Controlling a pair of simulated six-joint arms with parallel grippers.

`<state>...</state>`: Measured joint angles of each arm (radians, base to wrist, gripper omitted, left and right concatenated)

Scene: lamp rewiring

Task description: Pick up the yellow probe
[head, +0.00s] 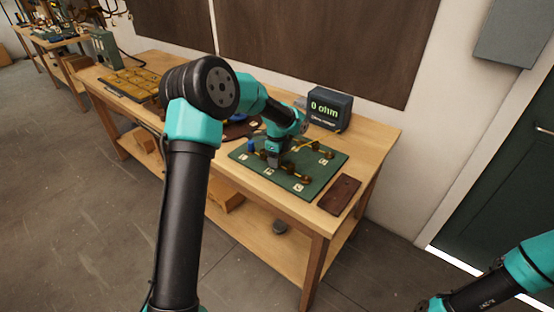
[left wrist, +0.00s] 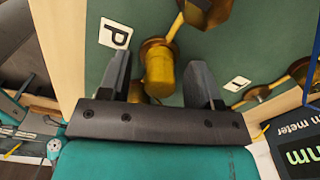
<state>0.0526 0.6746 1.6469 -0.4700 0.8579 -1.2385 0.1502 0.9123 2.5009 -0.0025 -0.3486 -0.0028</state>
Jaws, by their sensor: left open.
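My left gripper (head: 274,160) is low over the green mat (head: 238,156) in the head view. In the left wrist view its two dark fingers (left wrist: 160,80) are apart. A short yellow cylinder, which looks like the yellow probe (left wrist: 160,72), shows between the fingers, with gaps on both sides. Its base sits by a round brass fitting. In the head view the gripper hides this spot. A blue upright piece (head: 250,146) stands left of the gripper. My right gripper is out of view; only part of the right arm shows at the lower right.
The meter (head: 330,108) reading "0 ohm" stands behind the mat. Brass fittings (head: 297,171) and white letter labels (head: 297,188) are on the mat. A brown block (head: 340,195) lies at the table's right end. A yellow compartment tray (head: 128,84) is at the left.

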